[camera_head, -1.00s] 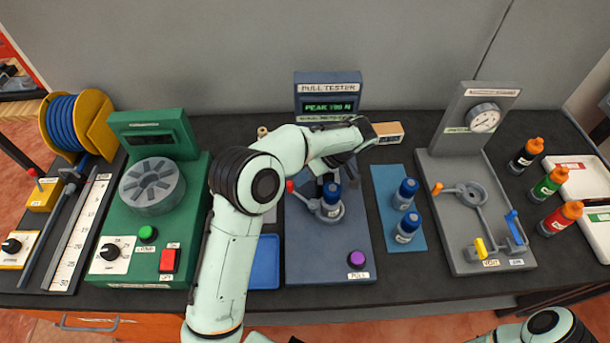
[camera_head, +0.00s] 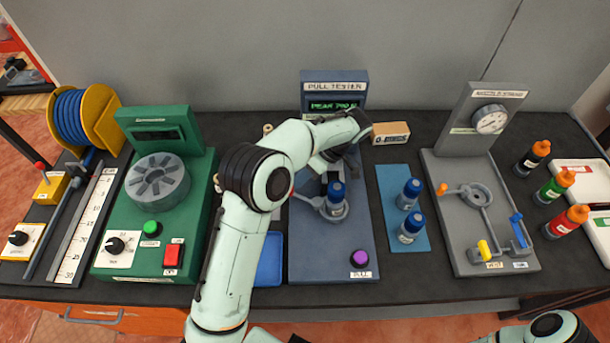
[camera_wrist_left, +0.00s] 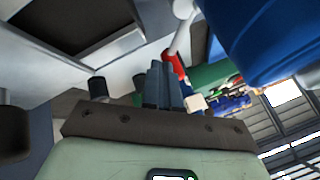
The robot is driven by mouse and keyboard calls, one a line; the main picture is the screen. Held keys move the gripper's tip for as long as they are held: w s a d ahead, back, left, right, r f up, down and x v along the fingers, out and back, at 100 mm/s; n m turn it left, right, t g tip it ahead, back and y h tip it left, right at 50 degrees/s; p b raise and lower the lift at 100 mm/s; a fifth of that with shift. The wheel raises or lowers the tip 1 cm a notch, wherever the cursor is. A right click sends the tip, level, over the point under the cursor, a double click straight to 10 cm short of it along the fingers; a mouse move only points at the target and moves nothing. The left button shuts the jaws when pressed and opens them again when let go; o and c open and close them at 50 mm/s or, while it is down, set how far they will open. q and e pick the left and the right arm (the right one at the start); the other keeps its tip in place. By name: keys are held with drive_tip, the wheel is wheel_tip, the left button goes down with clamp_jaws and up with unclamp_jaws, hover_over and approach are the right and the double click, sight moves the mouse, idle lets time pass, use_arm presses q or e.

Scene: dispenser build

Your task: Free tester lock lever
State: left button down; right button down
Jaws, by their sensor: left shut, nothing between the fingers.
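The blue-grey pull tester (camera_head: 313,245) stands mid-bench, its lit green display at the back. A blue-capped bottle (camera_head: 336,206) stands upright in its grey holder. The lock lever's red knob (camera_head: 292,191) is mostly hidden behind my left arm. In the left wrist view, a pale rod with a red end (camera_wrist_left: 178,64) rises just beyond my left gripper (camera_wrist_left: 163,75). The gripper's fingers are shut with nothing between them; I cannot tell whether they touch the lever. In the head view, the gripper is low over the tester, behind the bottle. My right gripper is out of view.
Two blue-capped bottles (camera_head: 409,194) stand on a blue mat (camera_head: 392,178) to the right. A green machine (camera_head: 187,240) is at left and a grey gauge stand (camera_head: 450,235) at right. A blue tray (camera_head: 270,262) sits beside the tester.

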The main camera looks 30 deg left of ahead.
use_arm(q)
drive_tip(key=s+n+h, duration=0.1)
drive_tip(key=n, duration=0.1)
drive_tip(key=s+n+g+h, duration=0.1)
drive_tip(key=shift+s+a+n, duration=0.1)
drive_tip(key=shift+a+n, duration=0.25)
drive_tip(key=shift+n, duration=0.05)
drive_tip(key=shift+s+g, duration=0.2)
drive_tip(key=shift+g, duration=0.1)
drive_tip(key=shift+s, duration=0.3)
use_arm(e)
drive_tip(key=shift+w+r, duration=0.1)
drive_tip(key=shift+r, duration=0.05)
use_arm(q)
drive_tip(key=shift+s, duration=0.1)
drive_tip(key=shift+r, duration=0.1)
